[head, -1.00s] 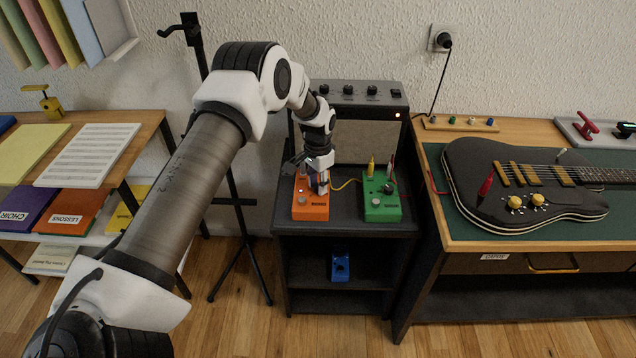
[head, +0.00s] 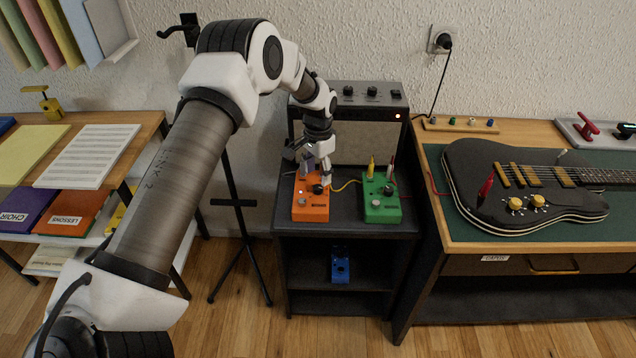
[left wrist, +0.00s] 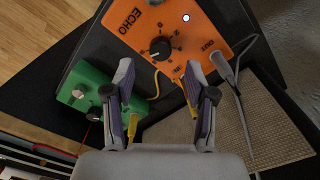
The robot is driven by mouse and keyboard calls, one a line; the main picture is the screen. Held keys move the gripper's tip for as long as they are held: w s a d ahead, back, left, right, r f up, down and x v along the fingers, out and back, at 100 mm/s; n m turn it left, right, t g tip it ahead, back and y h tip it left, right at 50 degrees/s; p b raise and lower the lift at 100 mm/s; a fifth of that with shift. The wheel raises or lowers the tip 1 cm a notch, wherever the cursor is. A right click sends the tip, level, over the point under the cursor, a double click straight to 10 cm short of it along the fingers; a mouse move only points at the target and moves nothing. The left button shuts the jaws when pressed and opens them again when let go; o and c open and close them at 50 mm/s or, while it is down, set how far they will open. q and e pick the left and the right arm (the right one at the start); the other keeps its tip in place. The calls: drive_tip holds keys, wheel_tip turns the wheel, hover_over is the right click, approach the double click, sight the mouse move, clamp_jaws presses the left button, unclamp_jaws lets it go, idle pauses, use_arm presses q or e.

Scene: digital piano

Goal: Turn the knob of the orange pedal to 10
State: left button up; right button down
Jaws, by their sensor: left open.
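The orange pedal (head: 310,210) stands on the left of the black stand's top. Its black knob (head: 318,189) is now uncovered. In the left wrist view the pedal (left wrist: 195,22) reads ECHO, and its round knob (left wrist: 160,48) has a white pointer line and small numbers around it. The numbers are too small to read surely, so I cannot tell the exact setting. My left gripper (head: 312,166) is open and empty, above and behind the knob, apart from it. Its two spread fingers (left wrist: 160,92) show in the left wrist view. My right gripper is not in view.
A green pedal (head: 382,205) stands right of the orange one, with a yellow cable (head: 346,184) between them. An amplifier (head: 366,141) is close behind. A blue pedal (head: 340,266) lies on the shelf below. A guitar (head: 510,185) lies on the right table.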

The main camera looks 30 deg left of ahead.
sight(317, 188)
use_arm(q)
wheel_tip(317, 188, up, 7)
idle(0.5)
drive_tip(key=s+d+f+g+p, duration=0.25)
drive_tip(key=s+d+f, duration=0.25)
drive_tip(key=s+f, duration=0.55)
drive_tip(key=s+d+f+g+p, duration=0.25)
drive_tip(key=s+d+f, duration=0.4)
drive_tip(key=s, duration=0.75)
drive_tip(key=s+d+n+t, duration=0.2)
drive_tip(key=s+t, duration=0.3)
drive_tip(key=s, duration=0.8)
drive_tip(key=shift+s+d+f+n, duration=0.15)
drive_tip(key=shift+d+f+n, duration=0.2)
drive_tip(key=shift+n, duration=0.55)
